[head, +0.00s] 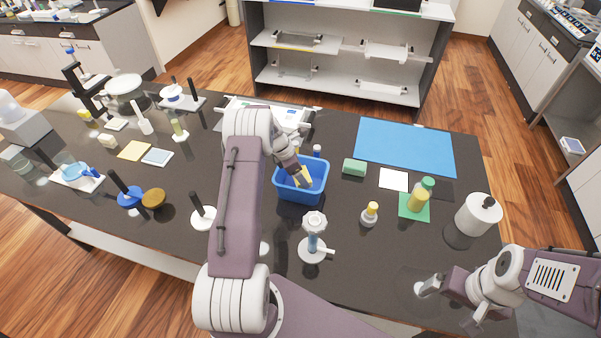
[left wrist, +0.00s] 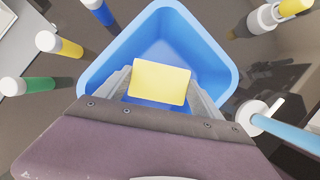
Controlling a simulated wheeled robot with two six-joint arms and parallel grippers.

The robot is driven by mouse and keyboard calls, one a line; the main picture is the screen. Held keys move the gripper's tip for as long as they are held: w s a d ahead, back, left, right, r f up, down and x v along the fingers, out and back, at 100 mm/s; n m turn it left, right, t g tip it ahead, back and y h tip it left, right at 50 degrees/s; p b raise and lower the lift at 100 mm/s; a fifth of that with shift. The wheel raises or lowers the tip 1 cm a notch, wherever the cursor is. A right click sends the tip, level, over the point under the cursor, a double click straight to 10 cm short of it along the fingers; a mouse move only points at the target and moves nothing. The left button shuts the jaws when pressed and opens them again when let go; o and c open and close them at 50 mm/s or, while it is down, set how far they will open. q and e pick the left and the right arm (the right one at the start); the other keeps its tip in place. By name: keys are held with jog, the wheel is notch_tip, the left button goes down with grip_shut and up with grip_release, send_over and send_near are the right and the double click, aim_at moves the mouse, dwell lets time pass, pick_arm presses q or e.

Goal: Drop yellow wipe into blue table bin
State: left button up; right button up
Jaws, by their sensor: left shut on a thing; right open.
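The blue table bin (head: 290,192) stands upright near the middle of the dark table. In the left wrist view its rim (left wrist: 228,75) surrounds the space below my left gripper. My left gripper (head: 301,176) is over the bin's opening and shut on the yellow wipe (left wrist: 158,83). The wipe hangs between the fingers, over the bin; I cannot tell how far below the rim it reaches. My right gripper (head: 447,300) is open and empty at the table's front right, well away from the bin.
A glass stand (head: 313,240) is in front of the bin. A green sponge (head: 354,167), a blue mat (head: 405,147), a yellow-capped bottle (head: 370,214), an oil bottle (head: 420,196) and a white roll (head: 478,215) are to its right. Another yellow cloth (head: 135,151) lies at left.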

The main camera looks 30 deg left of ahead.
pick_arm(q)
jog(key=o, duration=1.5)
jog(key=shift+r, duration=0.1)
jog(key=b+v, duration=0.2)
jog(key=v, duration=0.7)
